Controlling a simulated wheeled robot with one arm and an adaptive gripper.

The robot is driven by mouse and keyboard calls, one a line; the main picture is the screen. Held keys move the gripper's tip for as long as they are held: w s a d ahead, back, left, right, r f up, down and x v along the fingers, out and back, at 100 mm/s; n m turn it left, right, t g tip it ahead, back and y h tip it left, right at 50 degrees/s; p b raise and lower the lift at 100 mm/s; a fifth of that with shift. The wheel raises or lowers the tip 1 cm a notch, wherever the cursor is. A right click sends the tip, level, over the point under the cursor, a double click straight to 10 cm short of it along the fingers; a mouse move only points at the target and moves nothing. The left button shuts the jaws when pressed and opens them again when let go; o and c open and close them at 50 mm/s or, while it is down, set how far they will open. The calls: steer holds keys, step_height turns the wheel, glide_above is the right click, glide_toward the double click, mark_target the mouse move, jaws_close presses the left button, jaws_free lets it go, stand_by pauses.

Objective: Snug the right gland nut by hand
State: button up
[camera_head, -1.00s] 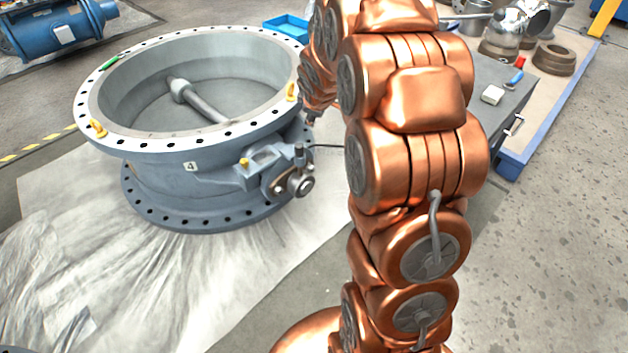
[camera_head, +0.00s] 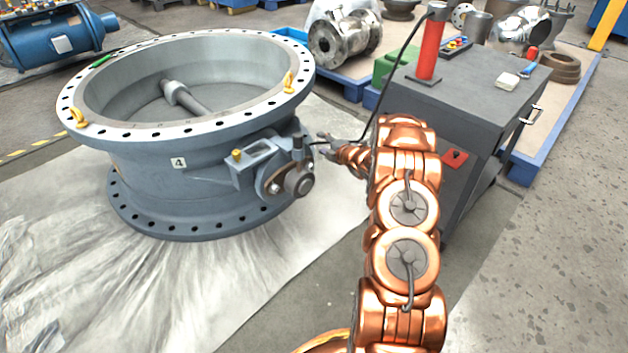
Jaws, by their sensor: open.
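The large grey butterfly valve marked 4 (camera_head: 140,190) lies flat on a pale sheet. Its shaft end with the gland (camera_head: 300,182) sticks out at the valve's right side, on a flanged plate. A small bright nut (camera_head: 274,188) shows left of the shaft end; the right gland nut is too small to make out surely. My gripper (camera_head: 322,144) is open and empty, just right of and slightly above the gland, beside a dark upright pin (camera_head: 297,148). It looks apart from the gland, though the depth gap is hard to judge.
A dark grey cabinet (camera_head: 465,90) with a red cylinder (camera_head: 431,48) stands right of my arm. A black hose (camera_head: 385,80) runs from the cylinder toward the valve. Yellow lifting eyes (camera_head: 289,82) stand on the valve rim. Open floor (camera_head: 540,270) lies at the right.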

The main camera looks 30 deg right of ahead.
mark_target(312, 168)
steer(key=s+f+n+t+y+b, duration=0.35)
steer(key=f+b, duration=0.25)
steer(key=f, duration=0.8)
steer(key=shift+n+g, duration=0.25)
steer(key=shift+g, duration=0.2)
steer(key=x, duration=0.2)
steer(key=b+x, duration=0.1)
steer(key=x, duration=0.1)
steer(key=b+x, duration=0.1)
steer(key=x, duration=0.1)
steer(key=shift+s+a+r, duration=0.1)
steer(key=shift+a, duration=0.15)
steer(key=shift+w+a+r, duration=0.1)
steer(key=shift+w, duration=0.4)
jaws_close()
